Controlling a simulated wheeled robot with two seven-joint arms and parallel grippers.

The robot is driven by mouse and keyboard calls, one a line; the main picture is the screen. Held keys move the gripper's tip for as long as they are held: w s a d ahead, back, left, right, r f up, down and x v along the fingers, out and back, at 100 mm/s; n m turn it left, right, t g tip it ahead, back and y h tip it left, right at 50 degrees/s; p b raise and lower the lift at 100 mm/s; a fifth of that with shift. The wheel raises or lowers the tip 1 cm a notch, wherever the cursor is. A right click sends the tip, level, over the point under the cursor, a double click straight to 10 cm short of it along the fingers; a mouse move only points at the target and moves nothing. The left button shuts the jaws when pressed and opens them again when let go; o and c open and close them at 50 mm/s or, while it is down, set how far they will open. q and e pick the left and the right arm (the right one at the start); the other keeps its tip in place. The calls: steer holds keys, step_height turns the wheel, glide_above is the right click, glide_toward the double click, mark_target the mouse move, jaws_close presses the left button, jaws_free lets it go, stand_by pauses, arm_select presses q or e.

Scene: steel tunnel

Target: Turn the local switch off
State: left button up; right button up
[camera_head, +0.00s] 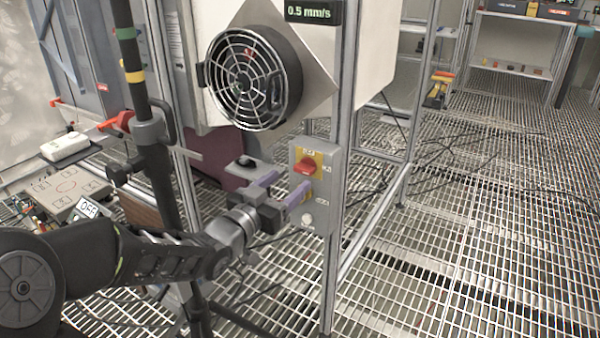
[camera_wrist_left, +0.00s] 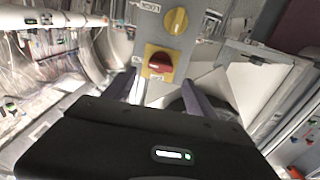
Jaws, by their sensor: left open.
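A grey switch panel (camera_head: 325,165) is fixed to a metal post below the fan. It bears a red rotary knob on a yellow plate (camera_head: 306,166), which also shows in the left wrist view (camera_wrist_left: 158,64). A yellow knob (camera_wrist_left: 176,20) sits on the same panel in the left wrist view, beside an upside-down label that seems to read LOCAL. In the head view my gripper partly hides that lower area. My left gripper (camera_head: 284,191) is open in front of the panel, its fingers apart and nothing seen between them. My right gripper is not in view.
A caged round fan (camera_head: 252,79) and a 0.5 mm/s display (camera_head: 309,12) are above the panel. A grey plate with a black knob (camera_head: 245,161) lies just left of it. Metal posts and a dark striped pole stand close by. Grating floor is mostly open at right.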

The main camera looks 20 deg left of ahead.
mark_target(301, 170)
arm_select(q)
steer(key=w, duration=0.4)
steer(key=w+d, duration=0.1)
steer(key=w, duration=0.1)
steer(key=shift+w+b, duration=0.15)
steer(key=shift+b, duration=0.25)
steer(key=c, duration=1.4)
